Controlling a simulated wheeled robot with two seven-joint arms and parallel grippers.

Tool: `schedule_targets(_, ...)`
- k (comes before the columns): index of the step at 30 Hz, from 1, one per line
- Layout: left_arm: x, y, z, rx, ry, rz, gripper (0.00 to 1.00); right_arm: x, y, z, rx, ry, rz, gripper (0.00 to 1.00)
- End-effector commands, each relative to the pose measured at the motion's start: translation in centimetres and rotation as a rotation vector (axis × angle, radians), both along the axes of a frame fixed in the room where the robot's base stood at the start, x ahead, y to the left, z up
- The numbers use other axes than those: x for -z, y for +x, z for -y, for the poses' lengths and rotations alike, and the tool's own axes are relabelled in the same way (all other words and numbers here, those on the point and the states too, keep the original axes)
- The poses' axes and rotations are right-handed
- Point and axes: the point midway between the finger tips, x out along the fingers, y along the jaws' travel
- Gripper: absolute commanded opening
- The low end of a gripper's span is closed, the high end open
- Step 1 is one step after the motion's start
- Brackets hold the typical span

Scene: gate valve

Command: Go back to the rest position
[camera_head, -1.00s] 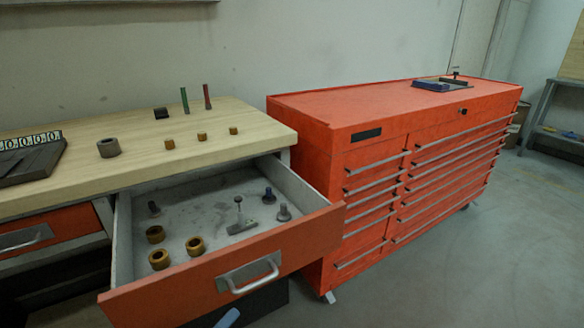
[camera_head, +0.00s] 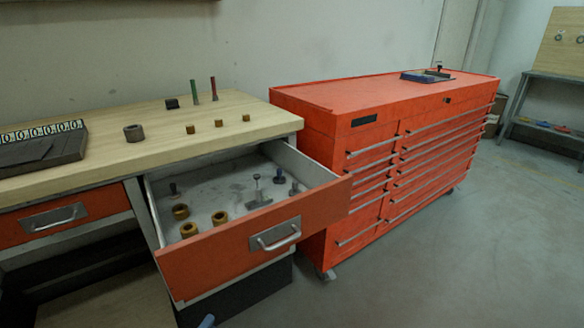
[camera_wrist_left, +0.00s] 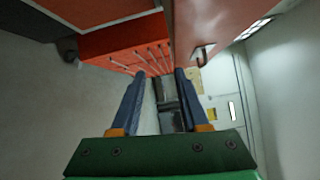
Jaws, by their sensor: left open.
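My left gripper (camera_wrist_left: 157,78) shows in the left wrist view with its two blue fingers apart and nothing between them. A small blue tip at the bottom edge of the head view may be part of it. My right gripper is in neither view. The orange-fronted drawer (camera_head: 262,243) of the wooden-topped workbench (camera_head: 95,155) is pulled open. Inside it lie several brass rings, including one nearest the front (camera_head: 189,230), a grey T-shaped part (camera_head: 258,193) and a few small dark and blue plug-like pieces.
On the bench stand a dark ring (camera_head: 134,133), small brass rings, a green rod (camera_head: 194,93), a red rod (camera_head: 214,89) and a number-strip tray (camera_head: 42,146). A red tool cabinet (camera_head: 330,100) stands to the right. Grey floor (camera_head: 470,260) is open at the lower right.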

Motion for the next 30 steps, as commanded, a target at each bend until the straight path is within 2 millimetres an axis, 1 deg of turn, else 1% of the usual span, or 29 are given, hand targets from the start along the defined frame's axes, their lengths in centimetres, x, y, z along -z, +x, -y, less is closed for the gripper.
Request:
schedule_targets(5, 6.9, -0.6, -2.2, -0.149, -0.180, -0.265, 0.45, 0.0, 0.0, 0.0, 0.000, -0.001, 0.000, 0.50)
schedule_targets(6, 8.9, -1.1, -2.8, -0.194, -0.232, -0.336, 0.45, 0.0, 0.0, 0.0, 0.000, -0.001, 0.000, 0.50)
schedule_targets(8, 12.0, -2.1, -3.5, -0.270, -0.314, -0.452, 0.45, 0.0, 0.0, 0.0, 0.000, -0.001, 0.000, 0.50)
schedule_targets(9, 14.3, -3.1, -3.9, -0.329, -0.374, -0.536, 0.45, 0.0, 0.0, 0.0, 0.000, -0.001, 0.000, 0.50)
schedule_targets(10, 16.1, -4.0, -4.2, -0.376, -0.421, -0.601, 0.45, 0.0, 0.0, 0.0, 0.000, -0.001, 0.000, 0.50)
schedule_targets(11, 18.0, -5.1, -4.4, -0.430, -0.471, -0.670, 0.45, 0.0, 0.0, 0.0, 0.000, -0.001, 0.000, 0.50)
schedule_targets(12, 20.6, -6.8, -4.6, -0.508, -0.539, -0.765, 0.45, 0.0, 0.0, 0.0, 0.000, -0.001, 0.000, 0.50)
schedule_targets(13, 22.4, -8.3, -4.6, -0.571, -0.589, -0.838, 0.45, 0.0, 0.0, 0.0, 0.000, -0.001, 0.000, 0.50)
schedule_targets(14, 24.3, -10.0, -4.6, -0.638, -0.641, -0.910, 0.45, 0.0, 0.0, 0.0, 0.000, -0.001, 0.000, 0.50)
schedule_targets(15, 26.4, -12.4, -4.5, -0.728, -0.703, -1.000, 0.45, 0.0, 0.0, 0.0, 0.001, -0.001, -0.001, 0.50)
schedule_targets(17, 29.1, -15.9, -4.1, -0.861, -0.782, -1.120, 0.45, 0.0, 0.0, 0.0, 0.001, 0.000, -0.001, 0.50)
schedule_targets(18, 30.5, -18.2, -3.8, -0.948, -0.827, -1.189, 0.45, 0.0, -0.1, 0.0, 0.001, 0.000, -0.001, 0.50)
schedule_targets(19, 31.4, -20.0, -3.5, -1.011, -0.855, -1.237, 0.45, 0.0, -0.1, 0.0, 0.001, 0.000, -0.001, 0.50)
schedule_targets(20, 32.2, -21.7, -3.2, -1.074, -0.881, -1.283, 0.45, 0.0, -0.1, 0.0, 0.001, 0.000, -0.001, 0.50)
schedule_targets(21, 33.1, -23.9, -2.8, -1.156, -0.911, -1.336, 0.45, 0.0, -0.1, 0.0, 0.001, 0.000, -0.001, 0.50)
schedule_targets(23, 34.0, -27.2, -2.1, -1.279, -0.948, -1.408, 0.45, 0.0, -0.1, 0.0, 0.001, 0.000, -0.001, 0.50)
schedule_targets(24, 34.5, -29.4, -1.6, -1.364, -0.969, -1.453, 0.45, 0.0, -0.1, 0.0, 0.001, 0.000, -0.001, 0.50)
schedule_targets(25, 33.8, -30.6, -1.4, -1.414, -0.978, -1.476, 0.45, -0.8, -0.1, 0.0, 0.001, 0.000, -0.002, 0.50)
schedule_targets(26, 30.9, -30.2, -1.5, -1.401, -0.979, -1.467, 0.45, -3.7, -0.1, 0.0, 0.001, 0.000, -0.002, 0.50)
schedule_targets(27, 28.9, -30.1, -1.6, -1.398, -0.979, -1.465, 0.45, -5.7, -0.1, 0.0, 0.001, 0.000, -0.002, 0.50)
schedule_targets(30, 25.1, -30.0, -1.6, -1.395, -0.977, -1.463, 0.45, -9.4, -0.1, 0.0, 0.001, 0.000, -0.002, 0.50)
